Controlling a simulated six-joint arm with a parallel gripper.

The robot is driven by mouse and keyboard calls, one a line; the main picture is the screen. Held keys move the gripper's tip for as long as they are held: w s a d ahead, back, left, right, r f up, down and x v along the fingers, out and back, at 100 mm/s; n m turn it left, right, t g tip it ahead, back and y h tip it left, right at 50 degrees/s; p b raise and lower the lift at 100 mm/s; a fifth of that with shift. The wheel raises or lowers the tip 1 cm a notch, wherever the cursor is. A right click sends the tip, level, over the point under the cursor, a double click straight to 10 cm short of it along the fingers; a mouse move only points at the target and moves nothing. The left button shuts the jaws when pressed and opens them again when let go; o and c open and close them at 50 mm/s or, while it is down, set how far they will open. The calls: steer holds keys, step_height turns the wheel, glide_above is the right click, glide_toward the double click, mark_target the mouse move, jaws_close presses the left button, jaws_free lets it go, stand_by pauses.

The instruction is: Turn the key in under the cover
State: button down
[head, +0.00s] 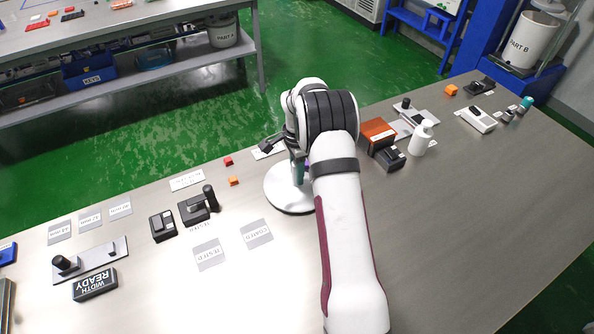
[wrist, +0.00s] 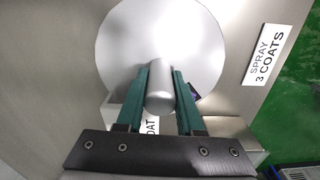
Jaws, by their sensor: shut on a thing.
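A round, shiny pale disc (head: 287,200) is near the middle of the bench's far side, beneath my gripper. It fills the upper part of the wrist view (wrist: 160,40). A rounded metal knob or post (wrist: 160,88) shows in front of the disc, between the green fingers. My gripper (wrist: 160,85) is shut on this metal piece; in the head view the gripper (head: 298,172) is partly hidden by my arm. I cannot tell whether the disc is the cover. A small purple thing (wrist: 194,92) shows beside the right finger. No key can be made out.
A "SPRAY 3 COATS" label (wrist: 269,54) lies right of the disc. Left are a black block with a handle (head: 196,208) and small orange block (head: 233,181). The right foreground is clear.

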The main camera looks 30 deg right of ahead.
steer(key=shift+m, duration=7.2)
steer(key=c, duration=0.5)
jaws_free()
steer(key=shift+c, duration=0.2)
step_height(320, 180, up, 16)
